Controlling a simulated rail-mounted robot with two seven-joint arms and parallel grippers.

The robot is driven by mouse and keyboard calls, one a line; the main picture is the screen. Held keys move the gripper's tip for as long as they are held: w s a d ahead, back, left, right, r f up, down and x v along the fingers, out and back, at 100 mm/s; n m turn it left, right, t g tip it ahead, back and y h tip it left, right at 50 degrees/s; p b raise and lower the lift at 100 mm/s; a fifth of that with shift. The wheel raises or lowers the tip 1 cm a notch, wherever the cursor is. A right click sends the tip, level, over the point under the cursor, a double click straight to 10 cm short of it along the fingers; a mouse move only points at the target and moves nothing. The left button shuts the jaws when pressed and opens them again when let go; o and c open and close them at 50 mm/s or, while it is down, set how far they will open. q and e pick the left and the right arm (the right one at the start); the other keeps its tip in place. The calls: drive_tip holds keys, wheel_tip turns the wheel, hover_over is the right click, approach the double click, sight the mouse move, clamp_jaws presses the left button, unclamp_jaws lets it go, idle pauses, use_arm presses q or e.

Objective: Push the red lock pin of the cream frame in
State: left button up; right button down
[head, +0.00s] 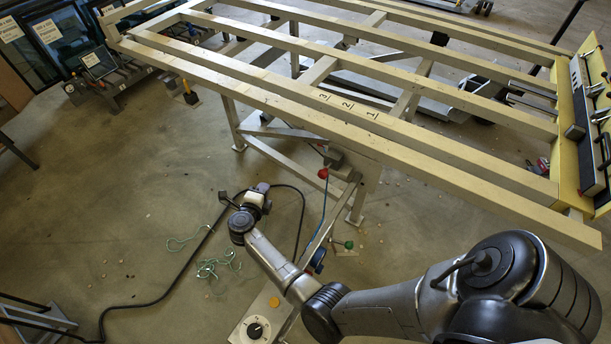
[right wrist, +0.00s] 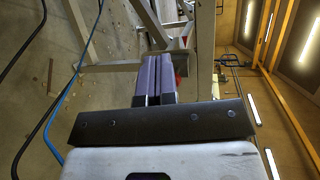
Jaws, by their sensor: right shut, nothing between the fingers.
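The cream frame (head: 400,135) is a large slatted table of pale beams on grey metal legs. A red round knob (head: 322,173), which looks like the lock pin, sits below its near long beam by a leg. How far in it is, I cannot tell. My right gripper (head: 264,187) is left of the knob and apart from it in the head view. My left gripper is not in view.
A control box with a black dial (head: 255,330) stands at the bottom. A black cable (head: 165,292) and green cord (head: 215,266) lie on the floor. A blue cable (right wrist: 75,75) runs left of the fingers. Floor left of my right arm is mostly open.

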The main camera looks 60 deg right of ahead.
drive_tip(key=s+f+m+g, duration=0.1)
drive_tip(key=s+m+g, duration=0.3)
drive_tip(key=s+g, duration=0.35)
drive_tip(key=m+b, duration=0.1)
drive_tip(key=b, duration=0.1)
approach(320, 177)
drive_tip(key=x, duration=0.7)
drive_tip(key=shift+w+f, duration=0.1)
drive_tip(key=shift+f, duration=0.1)
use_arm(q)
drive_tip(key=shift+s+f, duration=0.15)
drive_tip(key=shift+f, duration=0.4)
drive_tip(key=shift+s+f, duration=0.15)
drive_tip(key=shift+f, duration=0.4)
use_arm(e)
drive_tip(key=shift+d, duration=0.1)
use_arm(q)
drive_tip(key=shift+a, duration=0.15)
